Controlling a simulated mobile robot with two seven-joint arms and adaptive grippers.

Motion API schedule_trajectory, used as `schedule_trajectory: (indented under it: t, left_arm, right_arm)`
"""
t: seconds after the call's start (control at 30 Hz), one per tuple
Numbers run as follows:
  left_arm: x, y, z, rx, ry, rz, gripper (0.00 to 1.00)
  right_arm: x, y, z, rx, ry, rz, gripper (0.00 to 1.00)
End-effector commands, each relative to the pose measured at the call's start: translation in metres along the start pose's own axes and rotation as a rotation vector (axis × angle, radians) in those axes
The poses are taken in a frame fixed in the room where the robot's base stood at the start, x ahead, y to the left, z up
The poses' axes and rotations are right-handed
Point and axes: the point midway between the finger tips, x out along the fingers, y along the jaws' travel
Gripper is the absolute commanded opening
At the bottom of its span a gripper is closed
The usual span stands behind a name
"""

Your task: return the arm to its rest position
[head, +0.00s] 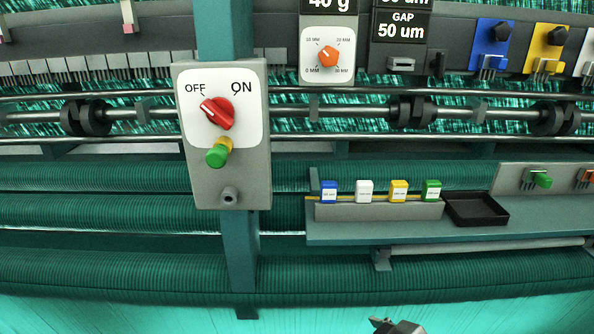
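A dark gripper tip (397,326), most likely of my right arm, shows at the bottom edge, right of the middle. Only a small dark part of it is in the picture, and the rest is cut off by the frame. I cannot tell whether it is open or shut. It appears well below the shelf and overlaps no control or block. My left gripper is not in view.
A grey switch box (190,170) has a red knob (217,112) pointing at OFF and a green part (218,153) below. A shelf (350,235) bears several coloured blocks and a black tray (475,209). An orange dial (328,56) is above. Green rollers (110,265) run across.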

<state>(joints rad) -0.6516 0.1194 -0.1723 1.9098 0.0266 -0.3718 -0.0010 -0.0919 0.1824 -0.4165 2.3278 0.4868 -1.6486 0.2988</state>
Motion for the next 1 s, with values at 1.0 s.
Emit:
schedule_trajectory:
  t: [1.0]
  left_arm:
    - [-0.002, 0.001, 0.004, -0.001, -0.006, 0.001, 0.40]
  right_arm:
    - [0.020, -0.009, 0.238, 0.076, -0.112, 0.186, 0.44]
